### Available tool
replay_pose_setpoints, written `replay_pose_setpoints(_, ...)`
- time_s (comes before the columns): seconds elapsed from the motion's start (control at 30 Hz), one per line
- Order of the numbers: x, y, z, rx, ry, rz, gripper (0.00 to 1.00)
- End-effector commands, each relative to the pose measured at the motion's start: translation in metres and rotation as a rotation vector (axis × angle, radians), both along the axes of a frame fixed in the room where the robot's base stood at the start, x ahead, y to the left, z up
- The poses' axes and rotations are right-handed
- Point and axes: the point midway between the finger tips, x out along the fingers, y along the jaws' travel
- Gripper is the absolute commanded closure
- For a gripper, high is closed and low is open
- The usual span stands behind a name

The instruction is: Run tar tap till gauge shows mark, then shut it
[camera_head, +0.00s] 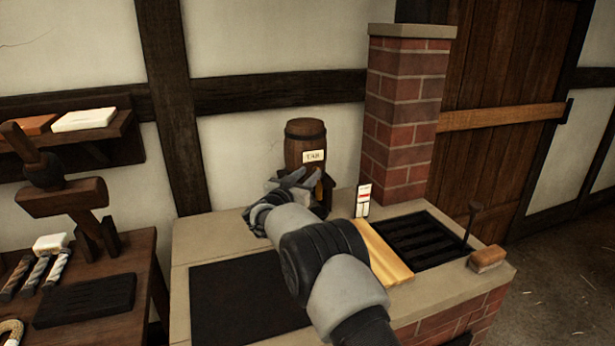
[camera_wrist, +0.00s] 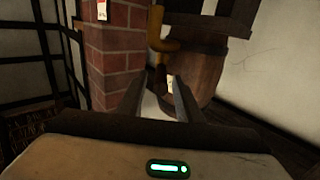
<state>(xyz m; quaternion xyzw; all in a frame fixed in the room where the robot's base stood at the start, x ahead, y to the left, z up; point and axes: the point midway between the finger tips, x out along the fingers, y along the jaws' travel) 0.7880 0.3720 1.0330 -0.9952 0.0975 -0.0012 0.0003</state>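The small wooden tar barrel (camera_head: 304,137), with a white label reading TAR, stands on a dark stand at the back of the brick-edged bench. Its yellow-brown tap (camera_wrist: 163,45) shows in the wrist view, in front of the barrel's staves (camera_wrist: 198,74). In the head view my gripper mostly hides the tap. My gripper (camera_head: 301,178) is at the barrel's lower front. In the wrist view the gripper (camera_wrist: 157,80) has its two fingers apart with nothing clearly between them; the tap lies beyond the tips. The white gauge (camera_head: 363,201) with a red mark stands right of the barrel; its level is too small to read.
A brick pillar (camera_head: 402,115) rises behind the gauge. A wooden board (camera_head: 384,253) and a dark grate (camera_head: 425,239) lie in front of it, with a brush (camera_head: 487,259) at the right corner. A side table (camera_head: 100,318) with rope pieces stands left.

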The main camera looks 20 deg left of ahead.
Motion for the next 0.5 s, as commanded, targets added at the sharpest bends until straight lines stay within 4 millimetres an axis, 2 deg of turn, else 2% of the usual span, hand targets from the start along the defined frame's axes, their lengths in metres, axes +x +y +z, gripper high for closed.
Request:
replay_pose_setpoints(0.17,-0.002,0.001,-0.001,-0.001,0.002,0.001,0.68)
replay_pose_setpoints(0.27,-0.010,0.003,0.000,0.000,0.003,0.002,0.68)
replay_pose_setpoints(0.37,-0.025,0.007,0.001,-0.001,0.003,0.003,0.68)
replay_pose_setpoints(0.5,-0.058,0.013,0.001,-0.002,0.004,0.005,0.68)
